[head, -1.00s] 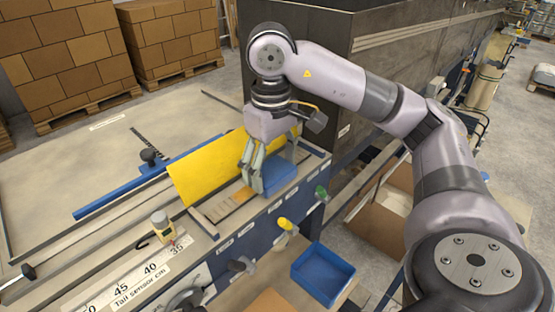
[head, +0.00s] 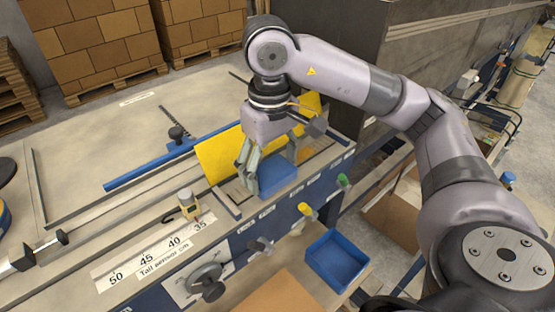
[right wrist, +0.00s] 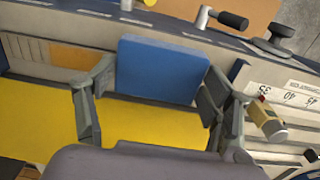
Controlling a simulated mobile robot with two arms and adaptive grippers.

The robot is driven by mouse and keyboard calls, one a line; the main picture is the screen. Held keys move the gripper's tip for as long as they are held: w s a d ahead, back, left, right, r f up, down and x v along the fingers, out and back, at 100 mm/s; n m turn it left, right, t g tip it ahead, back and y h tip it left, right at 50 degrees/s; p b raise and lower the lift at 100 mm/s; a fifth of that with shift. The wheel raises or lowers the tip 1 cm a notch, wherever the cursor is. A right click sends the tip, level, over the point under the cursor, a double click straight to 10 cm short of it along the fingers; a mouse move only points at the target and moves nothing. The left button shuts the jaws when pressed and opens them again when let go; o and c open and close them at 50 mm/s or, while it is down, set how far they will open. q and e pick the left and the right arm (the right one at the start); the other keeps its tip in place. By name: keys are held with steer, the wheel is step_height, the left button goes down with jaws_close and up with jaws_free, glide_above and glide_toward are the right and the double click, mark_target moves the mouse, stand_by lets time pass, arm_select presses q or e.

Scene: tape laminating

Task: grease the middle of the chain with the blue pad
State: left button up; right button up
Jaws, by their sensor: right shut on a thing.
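My right gripper (head: 270,168) is shut on the blue pad (head: 277,178), a thick block, at the machine's front edge. In the right wrist view the pad (right wrist: 160,70) sits between the two fingers. Behind it stands a tilted yellow plate (head: 222,157), which shows below the pad in the right wrist view (right wrist: 150,122). I cannot make out the chain in either view, nor whether the pad touches anything beneath it. My left gripper is not in view.
A small yellowish gauge (head: 187,203) stands left of the pad near a printed scale (head: 155,253). Yellow (head: 305,209) and green (head: 343,180) knobs project from the front panel. A blue bin (head: 337,260) sits below. The pale tabletop (head: 100,145) behind is mostly clear.

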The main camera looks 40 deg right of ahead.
mark_target(286, 161)
steer(key=shift+d+b, duration=0.3)
steer(key=shift+d, duration=0.6)
steer(key=shift+w+d, duration=0.15)
steer(key=shift+d, duration=0.85)
steer(key=shift+d+f+b, duration=0.1)
steer(key=shift+d+b, duration=0.45)
steer(key=shift+d, duration=0.9)
steer(key=shift+w+d, duration=0.2)
steer(key=shift+d, duration=1.8)
step_height(286, 161, up, 8)
steer(key=p, duration=0.7)
steer(key=shift+p, duration=0.4)
steer(key=shift+w, duration=0.1)
